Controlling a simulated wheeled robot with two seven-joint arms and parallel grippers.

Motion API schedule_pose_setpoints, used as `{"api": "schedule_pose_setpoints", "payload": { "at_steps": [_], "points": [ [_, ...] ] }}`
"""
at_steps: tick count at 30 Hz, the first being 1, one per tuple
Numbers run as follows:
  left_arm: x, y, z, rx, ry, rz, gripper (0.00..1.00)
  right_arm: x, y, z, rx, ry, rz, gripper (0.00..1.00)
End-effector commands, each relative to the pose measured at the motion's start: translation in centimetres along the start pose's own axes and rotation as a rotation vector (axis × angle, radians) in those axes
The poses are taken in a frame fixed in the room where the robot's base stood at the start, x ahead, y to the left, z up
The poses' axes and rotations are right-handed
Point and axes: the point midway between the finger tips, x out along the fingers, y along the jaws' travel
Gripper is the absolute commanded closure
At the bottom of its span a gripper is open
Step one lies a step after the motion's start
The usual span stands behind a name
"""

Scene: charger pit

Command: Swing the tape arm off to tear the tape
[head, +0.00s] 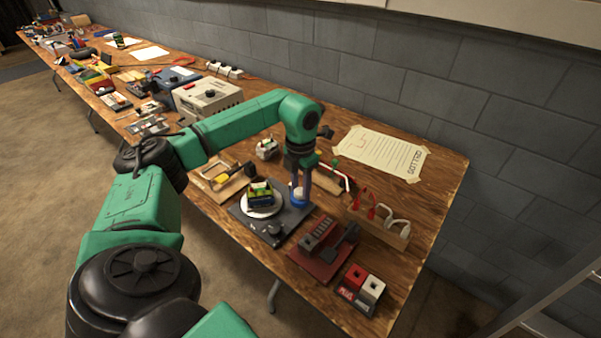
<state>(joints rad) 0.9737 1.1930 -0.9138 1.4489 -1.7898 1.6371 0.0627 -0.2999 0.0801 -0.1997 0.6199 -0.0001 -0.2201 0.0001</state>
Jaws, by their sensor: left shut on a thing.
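A dark grey base plate (283,229) lies on the wooden bench, under my left arm's reach. On it is a white round turntable (262,212) bearing a small block (260,194) with yellow, green and dark parts. A blue ring-shaped piece with a white middle (299,198), perhaps the tape roll on its arm, stands at the right of the turntable. My left gripper (300,191) points down and is shut on this blue piece. The tape strip and the tape arm's link are too small or hidden to tell. My right gripper is out of view.
A dark red fixture (322,254) and red and white blocks (362,283) stand in front right. A wooden rack (378,232) with red and white clips is at the right. A taped paper sheet (380,151) lies behind. A wooden tray (222,182) is at the left.

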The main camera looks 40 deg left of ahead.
Motion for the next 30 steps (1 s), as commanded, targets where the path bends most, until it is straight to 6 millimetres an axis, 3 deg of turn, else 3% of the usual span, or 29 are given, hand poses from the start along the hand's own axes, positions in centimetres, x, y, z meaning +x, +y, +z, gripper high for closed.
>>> {"api": "schedule_pose_setpoints", "payload": {
  "at_steps": [20,21,23,30],
  "points": [
    [-0.09,0.01,0.08,0.076,-0.004,0.001,1.00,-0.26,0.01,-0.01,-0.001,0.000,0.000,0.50],
    [-0.09,0.01,0.08,0.076,-0.004,0.001,0.53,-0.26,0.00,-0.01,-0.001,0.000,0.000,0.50],
    [-0.08,0.01,0.08,0.076,-0.004,0.001,0.31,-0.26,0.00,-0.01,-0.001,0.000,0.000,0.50],
    [-0.04,0.00,0.04,0.075,-0.002,0.000,0.31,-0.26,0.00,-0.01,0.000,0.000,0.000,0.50]
  ]
}}
